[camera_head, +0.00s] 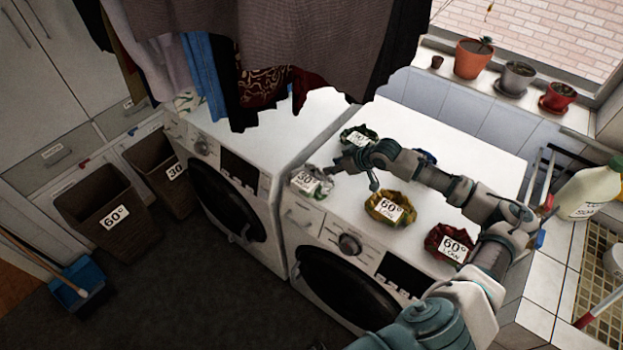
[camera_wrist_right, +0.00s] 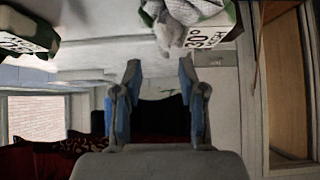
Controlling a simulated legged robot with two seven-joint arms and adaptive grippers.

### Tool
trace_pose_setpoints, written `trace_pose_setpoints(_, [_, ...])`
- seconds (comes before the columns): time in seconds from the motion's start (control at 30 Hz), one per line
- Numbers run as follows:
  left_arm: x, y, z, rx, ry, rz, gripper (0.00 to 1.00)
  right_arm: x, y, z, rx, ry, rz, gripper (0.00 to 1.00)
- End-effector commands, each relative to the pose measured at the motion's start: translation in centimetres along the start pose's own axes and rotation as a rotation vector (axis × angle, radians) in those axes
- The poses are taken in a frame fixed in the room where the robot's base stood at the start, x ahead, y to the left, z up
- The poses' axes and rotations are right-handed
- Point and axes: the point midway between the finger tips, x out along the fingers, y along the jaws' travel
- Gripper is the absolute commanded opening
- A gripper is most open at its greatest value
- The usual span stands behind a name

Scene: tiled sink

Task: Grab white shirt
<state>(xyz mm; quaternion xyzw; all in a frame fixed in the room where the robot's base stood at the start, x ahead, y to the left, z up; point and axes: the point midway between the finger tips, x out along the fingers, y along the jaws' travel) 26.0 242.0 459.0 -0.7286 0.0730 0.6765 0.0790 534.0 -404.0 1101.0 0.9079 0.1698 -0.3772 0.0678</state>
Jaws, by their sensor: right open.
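The white shirt (camera_head: 322,184) is a small crumpled white-grey bundle with a 30° label. It lies at the front left corner of the right machine's top. In the right wrist view the white shirt (camera_wrist_right: 200,8) shows at the top edge, beyond the fingertips, partly cut off by the frame. My right gripper (camera_head: 357,174) is just right of the shirt in the head view. In the wrist view the right gripper (camera_wrist_right: 160,75) has its two fingers apart with nothing between them. I cannot tell whether a finger touches the shirt. My left gripper is not in view.
A green bundle (camera_head: 357,133), a yellow bundle (camera_head: 381,211) and a red bundle (camera_head: 437,238), all labelled, lie on the same machine, with a partly hidden blue one (camera_head: 425,156). Dark clothes (camera_head: 300,40) hang above. Brown bins (camera_head: 100,205) stand at left.

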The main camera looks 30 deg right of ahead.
Motion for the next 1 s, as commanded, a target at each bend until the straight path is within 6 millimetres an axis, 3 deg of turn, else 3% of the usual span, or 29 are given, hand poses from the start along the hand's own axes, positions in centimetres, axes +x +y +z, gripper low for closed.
trace_pose_setpoints(0.2, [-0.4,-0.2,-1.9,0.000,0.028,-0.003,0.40,1.1,-0.2,-1.4,-0.001,0.002,0.000,0.41])
trace_pose_setpoints(0.6, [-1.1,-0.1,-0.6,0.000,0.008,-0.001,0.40,6.4,-0.1,-1.7,-0.002,-0.002,0.000,0.41])
trace_pose_setpoints(0.87, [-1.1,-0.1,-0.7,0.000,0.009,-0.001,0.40,6.7,0.0,-1.5,-0.002,-0.002,0.000,0.41])
trace_pose_setpoints(1.0, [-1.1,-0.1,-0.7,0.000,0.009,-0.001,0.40,6.7,0.0,-1.5,-0.002,-0.002,0.001,0.06])
